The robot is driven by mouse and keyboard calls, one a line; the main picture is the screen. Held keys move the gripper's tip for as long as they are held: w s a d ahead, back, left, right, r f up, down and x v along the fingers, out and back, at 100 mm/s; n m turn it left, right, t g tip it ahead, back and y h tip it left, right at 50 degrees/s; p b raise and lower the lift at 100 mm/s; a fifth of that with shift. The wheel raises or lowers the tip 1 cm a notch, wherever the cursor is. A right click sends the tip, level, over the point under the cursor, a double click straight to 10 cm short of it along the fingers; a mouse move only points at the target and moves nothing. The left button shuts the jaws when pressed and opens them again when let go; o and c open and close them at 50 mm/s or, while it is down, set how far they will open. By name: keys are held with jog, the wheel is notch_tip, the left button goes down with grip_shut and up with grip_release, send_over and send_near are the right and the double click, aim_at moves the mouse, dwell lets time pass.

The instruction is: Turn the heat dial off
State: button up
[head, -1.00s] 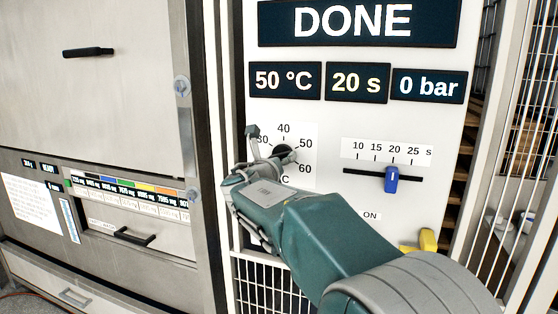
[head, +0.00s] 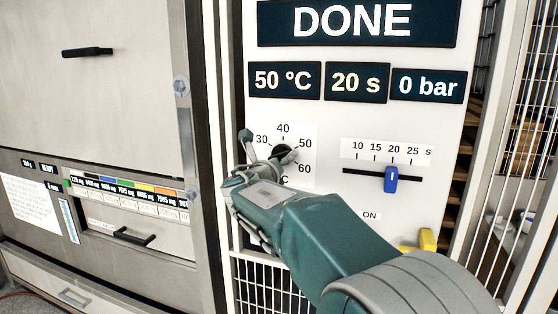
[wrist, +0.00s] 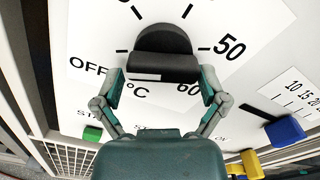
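The heat dial is a black round knob (head: 284,154) on the white panel, with a printed scale around it. In the wrist view the dial (wrist: 165,52) is at the top centre, with OFF at its lower left, 50 to its right and 60 at its lower right. My gripper (wrist: 162,80) is open, with one finger on each side of the knob's lower edge and a gap between. In the head view my gripper (head: 258,160) is left of the dial, and my arm hides the lower scale. I cannot tell whether a finger touches the knob.
A display (head: 320,81) reads 50 °C, 20 s and 0 bar, under a DONE sign (head: 358,22). A blue slider (head: 391,179) is right of the dial. A yellow part (head: 427,240) and a green button (wrist: 93,133) are lower down. A wire guard (head: 265,285) is below.

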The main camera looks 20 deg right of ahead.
jog(key=shift+a, duration=0.15)
jog(key=shift+r, duration=0.1)
jog(key=v, duration=1.2)
jog(key=shift+w, duration=0.1)
jog(key=shift+c, duration=0.3)
